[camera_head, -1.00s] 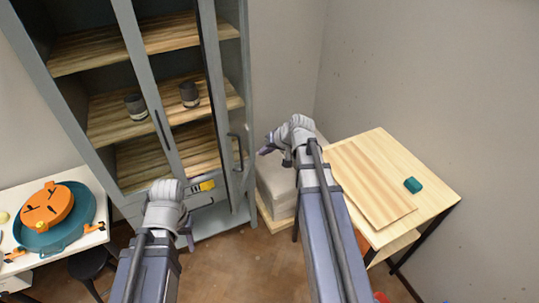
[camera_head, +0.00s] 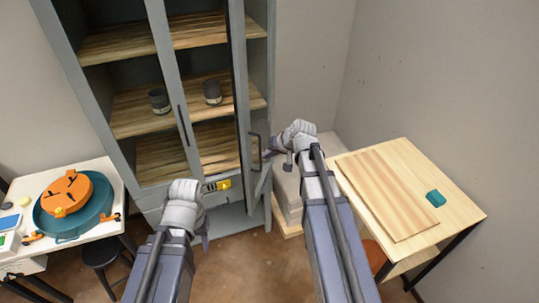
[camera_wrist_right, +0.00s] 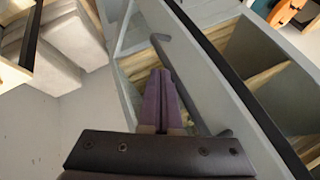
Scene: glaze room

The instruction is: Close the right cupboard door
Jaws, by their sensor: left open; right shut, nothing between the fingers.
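The grey cupboard (camera_head: 98,120) stands at the back left. Its right door (camera_head: 246,110) stands open, seen nearly edge-on in the head view, with a dark bar handle (camera_head: 256,152). My right gripper (camera_head: 268,153) is shut and empty, just right of this handle. In the right wrist view, its purple fingers (camera_wrist_right: 163,98) point at the door's grey frame (camera_wrist_right: 222,85), beside the handle (camera_wrist_right: 182,75); I cannot tell whether they touch it. My left gripper (camera_head: 206,236) is open, low in front of the cupboard, its fingers mostly hidden by its wrist.
Two dark cups (camera_head: 159,100) (camera_head: 212,92) stand on the middle shelf. A wooden table (camera_head: 455,205) with a board and a teal block is at right. A white table (camera_head: 92,172) with an orange-and-teal item and a dark stool (camera_head: 100,252) are at left. Pale blocks (camera_head: 290,192) stand beside the cupboard.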

